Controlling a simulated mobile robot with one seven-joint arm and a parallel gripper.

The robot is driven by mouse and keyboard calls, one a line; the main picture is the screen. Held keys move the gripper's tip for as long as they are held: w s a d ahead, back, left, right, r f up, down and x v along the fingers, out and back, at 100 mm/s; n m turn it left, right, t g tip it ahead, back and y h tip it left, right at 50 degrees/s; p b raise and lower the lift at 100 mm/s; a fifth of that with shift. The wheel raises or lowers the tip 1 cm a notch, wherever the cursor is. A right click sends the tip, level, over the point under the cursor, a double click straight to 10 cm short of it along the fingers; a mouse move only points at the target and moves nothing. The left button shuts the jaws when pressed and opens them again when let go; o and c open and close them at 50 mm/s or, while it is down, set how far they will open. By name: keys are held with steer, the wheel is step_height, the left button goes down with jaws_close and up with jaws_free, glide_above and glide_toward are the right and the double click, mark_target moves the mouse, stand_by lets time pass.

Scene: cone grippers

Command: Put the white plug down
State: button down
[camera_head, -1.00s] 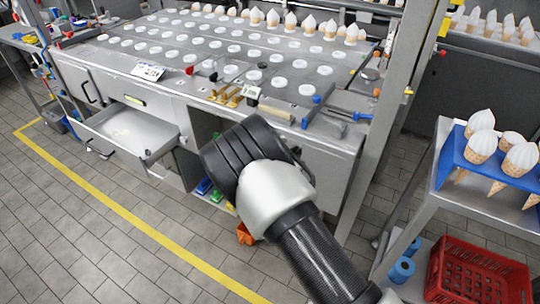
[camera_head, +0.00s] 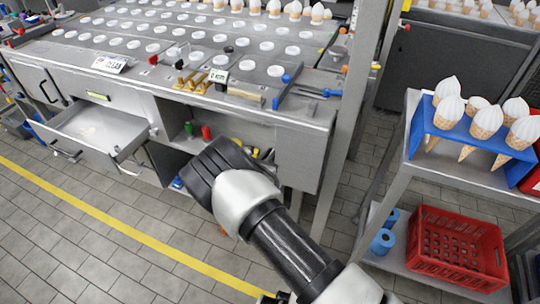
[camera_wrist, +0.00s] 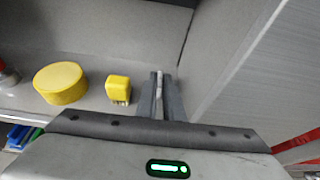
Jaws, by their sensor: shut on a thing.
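In the wrist view my gripper (camera_wrist: 160,97) is shut on a thin pale piece, the white plug (camera_wrist: 160,80), of which only a narrow strip shows between the fingers. The fingers point into a grey shelf compartment (camera_wrist: 110,40). Whether the plug touches a surface I cannot tell. In the head view my arm reaches toward the open compartment under the worktable (camera_head: 290,118), and its links hide the gripper and the plug.
In the wrist view a yellow block (camera_wrist: 118,88) and a round yellow thing (camera_wrist: 60,83) stand left of my fingers. A grey wall (camera_wrist: 225,50) is close on the right. In the head view an open drawer (camera_head: 100,128) juts out left, and a cone cart (camera_head: 465,173) stands right.

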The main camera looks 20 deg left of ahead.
steer(key=c, duration=1.9)
jaws_free()
steer(key=shift+f, duration=0.15)
steer(key=shift+s+r+p, duration=0.1)
steer(key=shift+r+p, duration=0.2)
steer(key=shift+r, duration=0.05)
steer(key=p+v, duration=0.1)
steer(key=v, duration=1)
steer(key=shift+s+p, duration=0.3)
steer(key=shift+s, duration=0.05)
steer(key=shift+a, duration=0.1)
